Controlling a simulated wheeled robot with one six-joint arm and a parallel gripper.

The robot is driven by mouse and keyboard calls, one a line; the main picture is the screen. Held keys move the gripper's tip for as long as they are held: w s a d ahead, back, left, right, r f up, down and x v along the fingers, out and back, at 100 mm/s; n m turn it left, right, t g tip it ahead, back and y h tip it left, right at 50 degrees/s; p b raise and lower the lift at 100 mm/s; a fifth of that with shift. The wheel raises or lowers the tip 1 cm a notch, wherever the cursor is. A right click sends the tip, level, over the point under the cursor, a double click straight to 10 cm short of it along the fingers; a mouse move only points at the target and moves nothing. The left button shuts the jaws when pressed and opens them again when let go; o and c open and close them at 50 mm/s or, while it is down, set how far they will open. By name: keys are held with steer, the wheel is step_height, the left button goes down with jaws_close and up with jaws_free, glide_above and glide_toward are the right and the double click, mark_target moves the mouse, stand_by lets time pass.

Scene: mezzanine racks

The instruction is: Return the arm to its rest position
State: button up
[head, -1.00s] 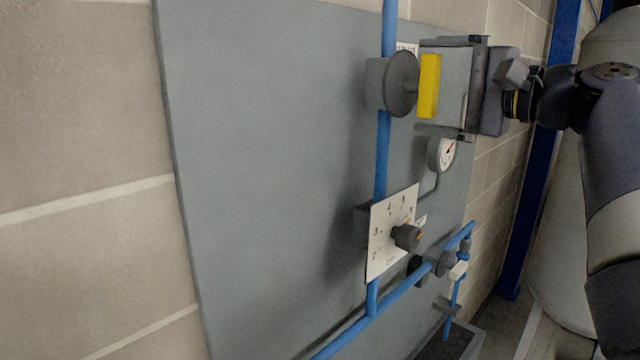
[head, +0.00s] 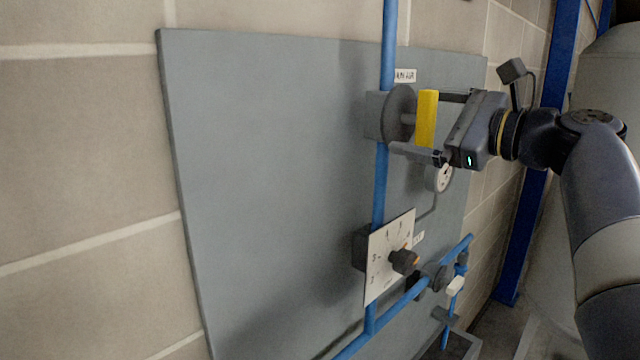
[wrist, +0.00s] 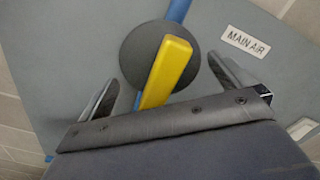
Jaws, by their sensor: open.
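My gripper (head: 428,122) is open in front of the panel at the upper right of the head view. A yellow valve handle (head: 427,118) stands between its spread fingers, in front of a round grey valve disc (head: 399,112). In the wrist view the yellow handle (wrist: 167,70) is tilted and lies between the two fingers, with visible gaps on both sides. My arm reaches in from the right side of the head view.
A grey panel (head: 270,180) on a block wall carries a blue pipe (head: 380,190), a "MAIN AIR" label (wrist: 246,41), a gauge (head: 439,178) partly behind my gripper, and a dial plate with knob (head: 388,262). A blue post (head: 530,230) stands behind my arm.

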steer(key=m+p, duration=0.1)
steer(key=m, duration=0.2)
steer(key=shift+m, duration=2.3)
steer(key=shift+p, duration=0.3)
